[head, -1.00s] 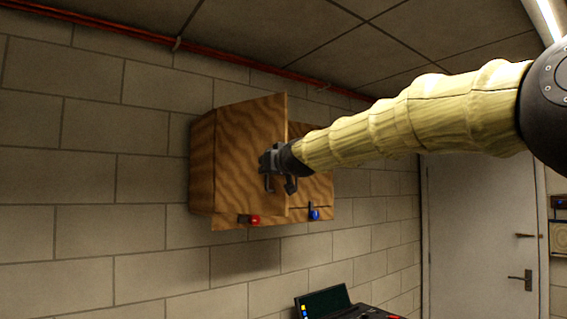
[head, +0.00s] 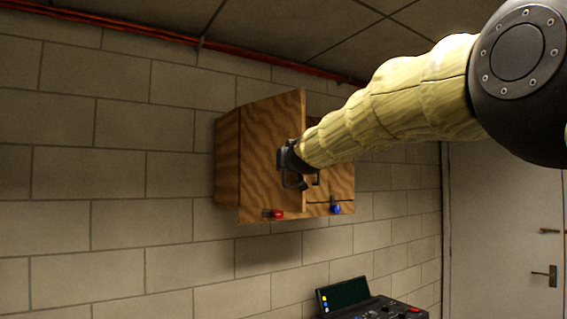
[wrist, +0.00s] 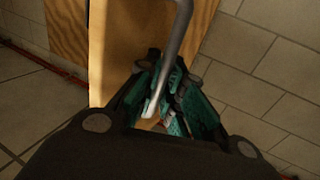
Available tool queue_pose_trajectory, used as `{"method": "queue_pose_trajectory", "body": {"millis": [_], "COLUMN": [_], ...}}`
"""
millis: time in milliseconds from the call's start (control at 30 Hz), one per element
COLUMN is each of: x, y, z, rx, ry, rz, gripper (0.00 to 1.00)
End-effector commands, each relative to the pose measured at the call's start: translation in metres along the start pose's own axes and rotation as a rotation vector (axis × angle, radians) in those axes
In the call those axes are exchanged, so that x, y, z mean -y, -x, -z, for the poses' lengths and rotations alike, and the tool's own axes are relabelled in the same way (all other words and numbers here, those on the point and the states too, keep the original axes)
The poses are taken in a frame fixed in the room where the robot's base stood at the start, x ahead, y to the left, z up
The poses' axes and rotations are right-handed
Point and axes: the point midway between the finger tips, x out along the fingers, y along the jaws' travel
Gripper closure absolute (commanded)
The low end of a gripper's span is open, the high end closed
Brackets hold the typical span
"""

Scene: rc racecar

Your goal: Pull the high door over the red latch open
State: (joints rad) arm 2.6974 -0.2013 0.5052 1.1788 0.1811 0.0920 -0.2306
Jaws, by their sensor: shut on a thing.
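A wooden cabinet (head: 228,165) hangs on the block wall. Its left door (head: 262,150), above the red latch (head: 273,214), stands ajar, its right edge out in front of the cabinet. My gripper (head: 301,182) is at that door's right side. In the wrist view, the jaws of my gripper (wrist: 165,105) with teal pads are closed around a grey metal bar handle (wrist: 173,55) in front of the wooden door (wrist: 125,45). The inside of the cabinet behind the door is hidden.
A blue latch (head: 336,209) sits under the cabinet's right part. A dark console with a screen (head: 345,296) stands below to the right. A grey room door (head: 505,230) is at the far right. The wall left of the cabinet is clear.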

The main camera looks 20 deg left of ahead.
Motion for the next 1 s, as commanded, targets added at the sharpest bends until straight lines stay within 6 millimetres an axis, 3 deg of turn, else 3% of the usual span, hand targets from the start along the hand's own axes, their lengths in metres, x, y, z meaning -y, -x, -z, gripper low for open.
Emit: {"method": "queue_pose_trajectory", "body": {"millis": [100, 133, 200, 267, 667, 1000], "x": [-0.001, -0.001, -0.001, -0.001, 0.001, 0.001], "y": [0.001, 0.001, 0.001, 0.001, 0.004, 0.049], "z": [0.005, 0.005, 0.005, 0.004, 0.002, 0.002], "rx": [-0.007, -0.007, -0.007, -0.006, -0.002, -0.003], "ry": [0.0, 0.0, 0.0, 0.0, 0.0, 0.0], "rz": [-0.001, -0.001, -0.001, -0.001, 0.002, 0.002], "gripper": [1.0, 0.89, 0.76, 0.69, 0.69, 0.69]}}
